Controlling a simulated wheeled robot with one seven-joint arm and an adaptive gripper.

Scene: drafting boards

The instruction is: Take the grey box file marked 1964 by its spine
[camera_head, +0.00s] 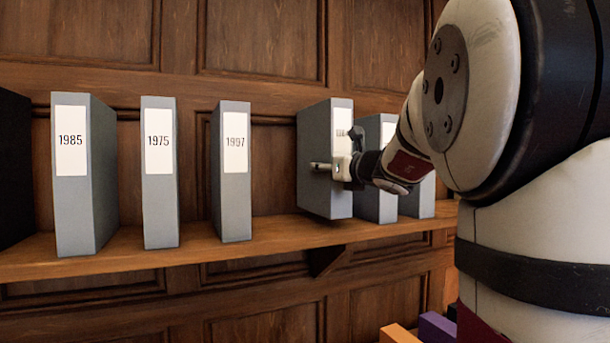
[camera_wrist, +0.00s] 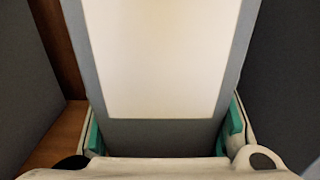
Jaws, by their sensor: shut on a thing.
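My gripper (camera_head: 339,166) is shut on the spine of a grey box file (camera_head: 313,150), one finger on each side. In the wrist view, my gripper's teal pads (camera_wrist: 165,128) press the two sides of this file (camera_wrist: 160,133). Its pale label (camera_wrist: 165,60) fills the wrist view, but no digits show there. In the head view my gripper covers most of the label, so I cannot read the year. The file stands upright, nearer and higher than its right neighbour, and its bottom seems slightly clear of the shelf.
Grey files marked 1985 (camera_head: 72,210), 1975 (camera_head: 160,210) and 1997 (camera_head: 236,205) stand on the wooden shelf (camera_head: 200,254) to the left. Two more grey files (camera_head: 374,208) (camera_head: 427,200) stand close on the right. A dark object (camera_head: 14,170) is at far left.

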